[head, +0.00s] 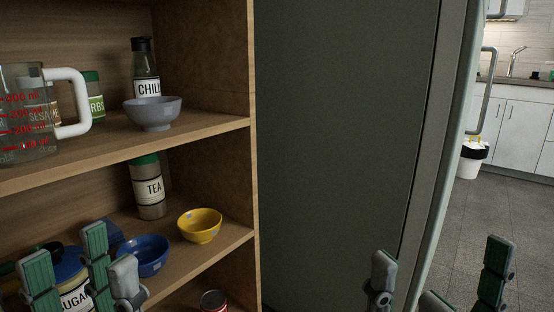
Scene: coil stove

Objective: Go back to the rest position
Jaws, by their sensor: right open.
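My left gripper (84,282) is at the lower left, in front of the lower shelf. Its green-padded fingers overlap the view of a sugar jar and a blue bowl. How far its fingers are closed is not clear, and its base is cut off. My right gripper (437,284) is at the bottom right, in front of the dark panel and the grey floor. Its fingers are spread apart and nothing shows between them. The lower parts of both grippers are out of frame.
A wooden shelf unit (206,141) on the left holds a measuring jug (28,125), grey bowl (153,116), tea jar (148,187), yellow bowl (199,229), blue bowl (152,258) and sugar jar (74,296). A dark panel (345,130) stands centrally. Floor (500,215) is open at right.

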